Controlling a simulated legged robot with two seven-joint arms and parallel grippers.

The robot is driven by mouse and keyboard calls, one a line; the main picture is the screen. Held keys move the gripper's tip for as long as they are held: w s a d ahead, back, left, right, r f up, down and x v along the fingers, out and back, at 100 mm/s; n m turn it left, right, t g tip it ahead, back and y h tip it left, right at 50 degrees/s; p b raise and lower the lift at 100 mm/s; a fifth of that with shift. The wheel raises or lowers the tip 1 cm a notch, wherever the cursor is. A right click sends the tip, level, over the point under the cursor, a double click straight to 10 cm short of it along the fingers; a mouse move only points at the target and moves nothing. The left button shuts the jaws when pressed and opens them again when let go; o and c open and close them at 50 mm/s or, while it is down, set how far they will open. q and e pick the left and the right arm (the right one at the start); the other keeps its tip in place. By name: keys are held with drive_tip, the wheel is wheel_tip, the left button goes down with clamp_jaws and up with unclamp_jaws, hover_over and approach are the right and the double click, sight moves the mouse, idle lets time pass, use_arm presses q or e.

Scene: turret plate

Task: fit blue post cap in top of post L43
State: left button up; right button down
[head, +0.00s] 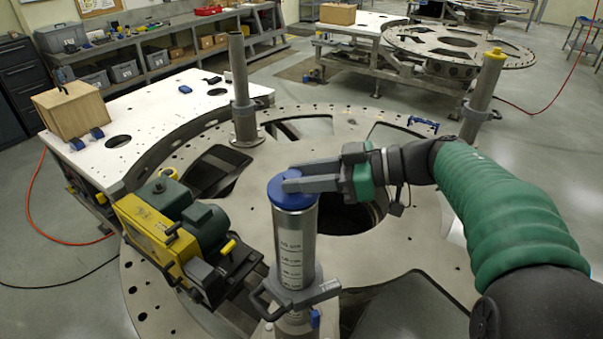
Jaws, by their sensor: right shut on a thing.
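The blue post cap (283,196) is at the top of the near upright metal post (296,248), in the middle of the head view. The post carries a pale marked label; I cannot read L43 on it. My right gripper (295,184) comes in from the right and is shut on the cap, with its fingers lying across the cap's top. The cap lines up with the post and its blue side meets the post's upper end. I cannot tell whether it is fully seated. My left gripper is not in view.
A grey handled clamp (296,292) rings the post low down. A yellow and green machine (165,232) stands close left on the round turret plate (135,285). A bare post (240,90) and a yellow-capped post (482,95) rise behind. A white bench (140,97) holds a wooden box (72,110).

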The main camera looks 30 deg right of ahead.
drive_tip(key=shift+f+b, duration=0.3)
drive_tip(key=shift+f, duration=0.15)
idle(0.3)
drive_tip(key=c, duration=1.3)
unclamp_jaws()
drive_tip(key=shift+p+v, duration=0.6)
drive_tip(key=shift+v, duration=0.5)
drive_tip(key=p+v, duration=0.3)
drive_tip(key=v, duration=0.6)
drive_tip(key=shift+a, duration=0.15)
